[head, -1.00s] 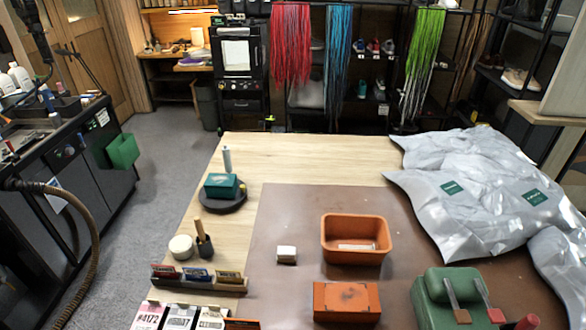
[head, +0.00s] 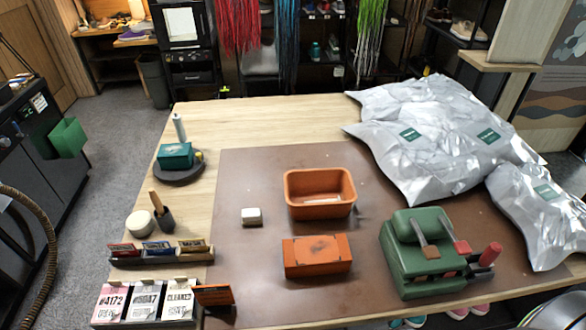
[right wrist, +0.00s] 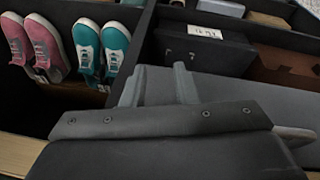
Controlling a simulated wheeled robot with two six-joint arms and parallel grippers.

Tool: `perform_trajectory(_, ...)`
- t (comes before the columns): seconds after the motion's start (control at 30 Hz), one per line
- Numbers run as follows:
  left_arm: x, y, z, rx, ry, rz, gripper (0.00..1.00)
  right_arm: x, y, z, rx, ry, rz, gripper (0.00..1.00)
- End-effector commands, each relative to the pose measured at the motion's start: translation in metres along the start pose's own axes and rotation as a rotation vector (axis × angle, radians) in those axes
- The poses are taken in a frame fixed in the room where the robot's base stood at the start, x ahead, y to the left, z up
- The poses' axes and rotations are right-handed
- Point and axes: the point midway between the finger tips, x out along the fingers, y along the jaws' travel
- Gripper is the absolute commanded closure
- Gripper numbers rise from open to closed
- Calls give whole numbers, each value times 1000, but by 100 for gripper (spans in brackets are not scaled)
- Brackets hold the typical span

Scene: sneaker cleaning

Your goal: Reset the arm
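My left gripper is not in the head view. My right gripper (right wrist: 158,88) shows in the right wrist view as two pale grey fingers above a dark body with screws. The fingers stand apart with a gap between them and nothing held. It is in front of dark compartments. A pair of pink shoes (right wrist: 45,45) and a pair of teal shoes (right wrist: 102,48) stand at the upper left of that view. Neither gripper shows clearly over the table (head: 260,118) in the head view.
On the brown mat (head: 245,185) are an orange tub (head: 320,211), an orange box (head: 317,257), a white block (head: 252,216) and a green device (head: 408,270). Silver bags (head: 450,130) fill the back right. A card rack (head: 160,258) stands front left.

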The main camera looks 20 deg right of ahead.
Motion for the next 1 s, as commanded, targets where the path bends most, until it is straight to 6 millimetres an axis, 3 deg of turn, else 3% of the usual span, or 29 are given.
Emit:
perform_trajectory(0.03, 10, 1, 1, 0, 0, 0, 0, 26, -3, 10, 0, -12, -2, 73)
perform_trajectory(0.2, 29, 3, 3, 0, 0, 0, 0, 95, -10, 48, -1, -41, -9, 73)
perform_trajectory(0.5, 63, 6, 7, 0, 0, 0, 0, 200, -25, 137, -5, -94, -23, 73)
perform_trajectory(0.63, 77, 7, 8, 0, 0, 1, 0, 231, -31, 178, -7, -115, -29, 73)
perform_trajectory(0.8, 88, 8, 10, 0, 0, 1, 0, 253, -37, 220, -9, -134, -34, 73)
perform_trajectory(1.0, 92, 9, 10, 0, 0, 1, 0, 259, -39, 239, -10, -142, -37, 73)
